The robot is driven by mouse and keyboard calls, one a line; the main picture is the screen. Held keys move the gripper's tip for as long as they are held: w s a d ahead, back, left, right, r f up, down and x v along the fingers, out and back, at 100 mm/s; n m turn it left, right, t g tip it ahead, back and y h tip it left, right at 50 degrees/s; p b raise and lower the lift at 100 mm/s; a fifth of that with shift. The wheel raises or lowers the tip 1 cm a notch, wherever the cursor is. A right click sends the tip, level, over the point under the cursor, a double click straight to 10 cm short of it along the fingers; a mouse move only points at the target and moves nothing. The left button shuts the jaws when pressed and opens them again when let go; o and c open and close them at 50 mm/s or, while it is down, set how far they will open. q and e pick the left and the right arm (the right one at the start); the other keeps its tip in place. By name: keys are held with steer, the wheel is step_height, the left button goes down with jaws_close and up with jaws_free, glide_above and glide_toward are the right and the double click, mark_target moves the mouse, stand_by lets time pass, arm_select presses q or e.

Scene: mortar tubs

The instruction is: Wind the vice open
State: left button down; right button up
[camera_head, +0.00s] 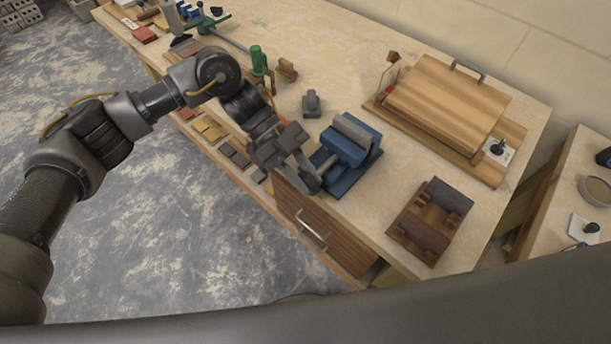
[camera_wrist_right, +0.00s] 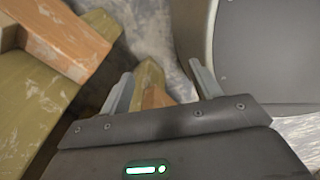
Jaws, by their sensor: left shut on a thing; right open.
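The blue vice (camera_head: 346,152) with grey jaw faces stands at the front edge of the wooden workbench (camera_head: 410,210). My left gripper (camera_head: 306,176) is at the vice's front end, on its left side in the head view, and is shut on the vice handle there. The gripper's fingers hide most of the handle. How far apart the vice jaws stand is hard to tell. My right gripper (camera_wrist_right: 161,88) shows in the right wrist view, open and empty, above a grey floor and beside wooden parts, away from the vice.
A small grey block (camera_head: 311,104) sits behind the vice. A wooden box with a lid (camera_head: 447,104) stands at the back right, and a wooden rack (camera_head: 431,219) at the front right. A drawer (camera_head: 318,232) is below the vice. A green-handled clamp (camera_head: 258,62) lies further left.

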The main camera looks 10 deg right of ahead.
arm_select(q)
steer(key=c, duration=1.3)
jaws_free()
steer(key=shift+o, duration=0.2)
